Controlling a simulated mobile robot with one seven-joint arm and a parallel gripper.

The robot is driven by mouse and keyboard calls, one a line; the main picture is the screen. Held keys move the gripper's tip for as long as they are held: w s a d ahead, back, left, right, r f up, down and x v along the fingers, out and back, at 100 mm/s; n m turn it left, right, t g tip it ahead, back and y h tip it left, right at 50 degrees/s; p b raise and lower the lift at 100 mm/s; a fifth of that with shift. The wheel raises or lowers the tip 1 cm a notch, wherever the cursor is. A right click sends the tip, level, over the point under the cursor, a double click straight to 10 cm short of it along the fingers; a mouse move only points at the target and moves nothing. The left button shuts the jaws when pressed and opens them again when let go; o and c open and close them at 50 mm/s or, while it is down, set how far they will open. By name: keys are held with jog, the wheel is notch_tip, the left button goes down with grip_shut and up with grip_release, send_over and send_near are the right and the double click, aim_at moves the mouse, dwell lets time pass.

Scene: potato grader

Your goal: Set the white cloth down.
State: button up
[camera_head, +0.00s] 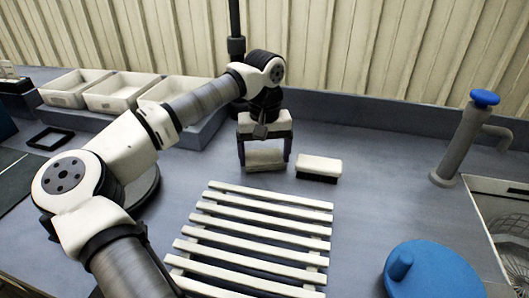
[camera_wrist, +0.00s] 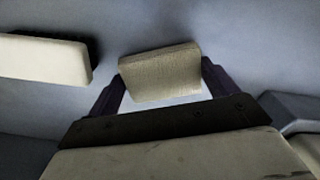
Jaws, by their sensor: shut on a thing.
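The white cloth (camera_head: 265,158) is a folded, off-white block between the fingers of my gripper (camera_head: 264,160). In the wrist view the cloth (camera_wrist: 160,73) looks beige and woven, and the dark fingers of my gripper (camera_wrist: 162,82) are shut on its two ends. The cloth is low over the grey counter (camera_head: 370,220), behind the slatted rack. I cannot tell whether its underside touches the counter.
A white-topped brush-like block (camera_head: 319,166) lies just right of the cloth; it also shows in the wrist view (camera_wrist: 45,58). A white slatted rack (camera_head: 255,225) is in front. White bins (camera_head: 120,92) stand back left. A blue-topped tap (camera_head: 465,135), sink (camera_head: 505,215) and blue lid (camera_head: 435,272) are right.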

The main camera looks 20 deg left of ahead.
aim_at(264, 156)
jog(key=shift+f, duration=0.15)
jog(key=o, duration=0.8)
notch_tip(264, 156, up, 12)
jog(key=shift+r, duration=0.2)
